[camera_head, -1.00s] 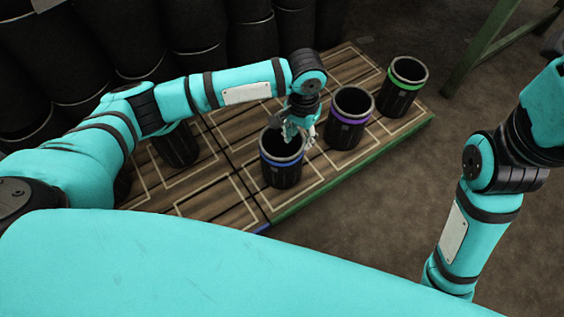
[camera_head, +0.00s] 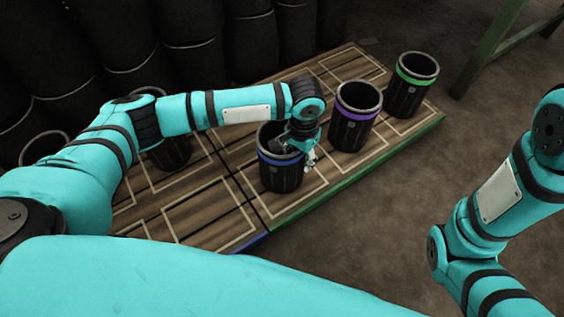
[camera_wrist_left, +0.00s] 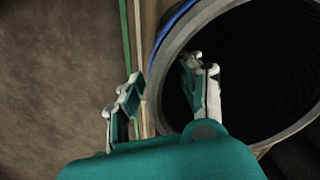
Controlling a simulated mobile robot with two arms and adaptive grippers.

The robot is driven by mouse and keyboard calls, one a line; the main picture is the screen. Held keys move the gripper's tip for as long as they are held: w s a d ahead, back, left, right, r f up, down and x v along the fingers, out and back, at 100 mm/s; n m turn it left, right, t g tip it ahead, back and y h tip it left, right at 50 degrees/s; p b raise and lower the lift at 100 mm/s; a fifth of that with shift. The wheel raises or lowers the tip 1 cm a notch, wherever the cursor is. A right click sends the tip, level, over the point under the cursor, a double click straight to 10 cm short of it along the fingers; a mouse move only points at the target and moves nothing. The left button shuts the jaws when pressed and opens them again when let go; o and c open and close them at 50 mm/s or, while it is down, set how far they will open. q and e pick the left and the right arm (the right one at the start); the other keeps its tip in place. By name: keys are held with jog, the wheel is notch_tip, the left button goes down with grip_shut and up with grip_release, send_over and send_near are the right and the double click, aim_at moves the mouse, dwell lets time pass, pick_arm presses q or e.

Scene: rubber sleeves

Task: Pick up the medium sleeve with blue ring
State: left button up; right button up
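The black sleeve with the blue ring (camera_head: 280,177) stands upright on the wooden platform (camera_head: 184,221). Its open mouth and pale rim (camera_wrist_left: 184,36) fill the upper right of the left wrist view. My left gripper (camera_head: 304,149) is at the right side of its rim. In the left wrist view my left gripper (camera_wrist_left: 163,72) has its fingers apart, one over the sleeve's mouth and one outside the wall. Whether either finger touches the wall cannot be told. My right arm shows at the right, but its gripper is out of view.
A sleeve with a purple ring (camera_head: 354,124) stands close to the right, and one with a green ring (camera_head: 407,95) farther back. Another black sleeve (camera_head: 170,152) is partly behind my left arm. Tall black sleeves line the back. A green metal frame (camera_head: 488,50) stands upper right.

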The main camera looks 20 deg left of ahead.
pick_arm(q)
jog(key=shift+f, duration=0.1)
grip_shut()
dwell(0.5)
